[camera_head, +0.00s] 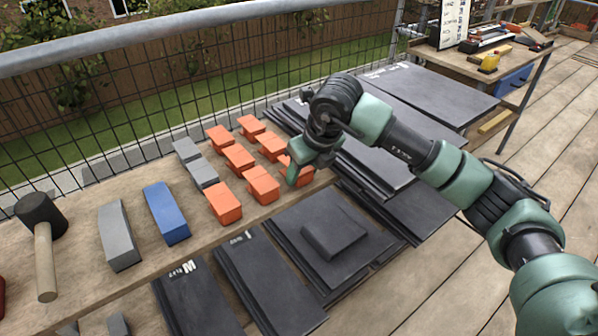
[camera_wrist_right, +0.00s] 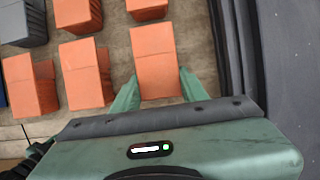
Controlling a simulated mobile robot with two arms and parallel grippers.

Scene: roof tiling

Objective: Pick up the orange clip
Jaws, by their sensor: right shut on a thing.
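Several orange clips (camera_head: 239,157) stand in rows on the wooden plank. My right gripper (camera_head: 296,174) is at the right end of the rows. In the right wrist view its two green fingers (camera_wrist_right: 158,92) lie on either side of one orange clip (camera_wrist_right: 153,58), shut on it. In the head view this held clip (camera_head: 301,172) is partly hidden by the gripper. It looks low, at about the level of the plank; I cannot tell whether it touches it. Other orange clips (camera_wrist_right: 86,72) stand just left of it in the wrist view. My left gripper is not in view.
Grey blocks (camera_head: 203,172), a blue block (camera_head: 166,212) and a mallet (camera_head: 42,240) lie along the plank to the left. Stacks of dark tiles (camera_head: 325,232) lie in front and to the right. A wire fence (camera_head: 180,100) runs behind.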

